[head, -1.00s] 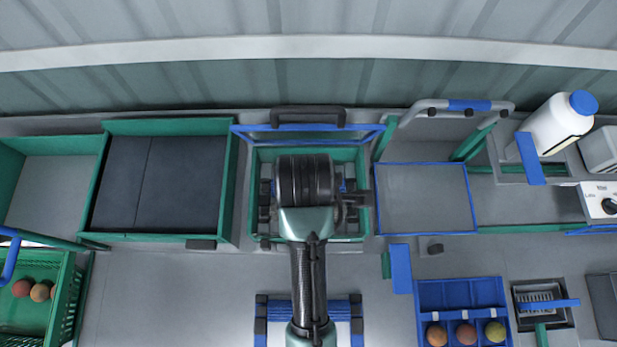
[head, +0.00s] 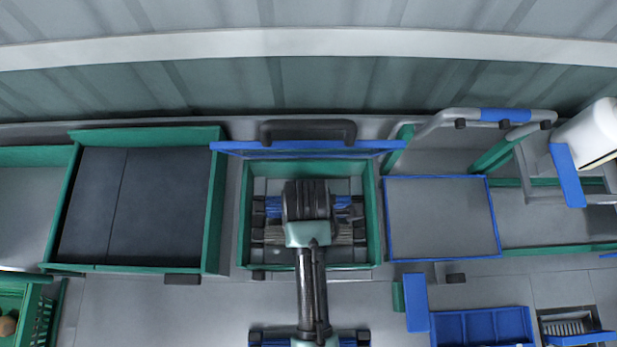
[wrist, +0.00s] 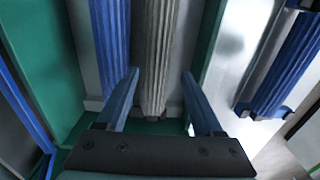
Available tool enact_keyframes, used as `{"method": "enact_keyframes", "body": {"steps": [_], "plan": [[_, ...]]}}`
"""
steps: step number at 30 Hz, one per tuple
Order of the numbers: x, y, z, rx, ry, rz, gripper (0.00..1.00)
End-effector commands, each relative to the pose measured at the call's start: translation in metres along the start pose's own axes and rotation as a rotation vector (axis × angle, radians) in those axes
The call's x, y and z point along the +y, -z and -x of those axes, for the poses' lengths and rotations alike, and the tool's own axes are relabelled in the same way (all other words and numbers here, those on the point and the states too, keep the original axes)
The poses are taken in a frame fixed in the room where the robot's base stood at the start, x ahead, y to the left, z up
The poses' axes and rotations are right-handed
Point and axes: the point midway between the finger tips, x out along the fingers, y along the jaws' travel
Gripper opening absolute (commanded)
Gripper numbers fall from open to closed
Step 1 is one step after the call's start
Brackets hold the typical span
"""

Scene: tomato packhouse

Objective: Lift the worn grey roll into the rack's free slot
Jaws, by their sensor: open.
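The worn grey roll (wrist: 155,45) runs lengthwise through the wrist view, between the two blue fingers of my open gripper (wrist: 161,75). The fingers are on either side of it in the picture; I cannot tell how far down they reach. A blue roll (wrist: 109,40) lies parallel, left of the left finger. In the head view the grey roll (head: 346,236) lies in the green-walled bay (head: 373,210), nearer me than the blue roll (head: 343,203); my wrist hides its middle and the fingers. The rack with blue rolls (head: 350,337) shows at the bottom edge, partly hidden by my arm.
A raised blue-edged lid (head: 230,149) with a dark handle stands behind the bay. Green walls (wrist: 208,45) close in beside the fingers. A flat grey blue-rimmed tray (head: 440,215) is right, a dark-lined green bin (head: 212,205) left.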

Motion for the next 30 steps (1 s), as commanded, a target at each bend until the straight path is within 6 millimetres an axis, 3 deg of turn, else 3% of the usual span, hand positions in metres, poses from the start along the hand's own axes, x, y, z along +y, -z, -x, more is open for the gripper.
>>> {"method": "enact_keyframes", "body": {"steps": [7,16,26,30], "plan": [[0.001,-0.001,-0.015,0.000,0.002,-0.001,0.68],[0.004,-0.003,-0.051,0.000,0.000,-0.001,0.68],[0.004,-0.004,-0.058,-0.001,-0.002,-0.001,0.68],[0.004,-0.004,-0.057,-0.001,-0.002,0.000,0.45]]}}
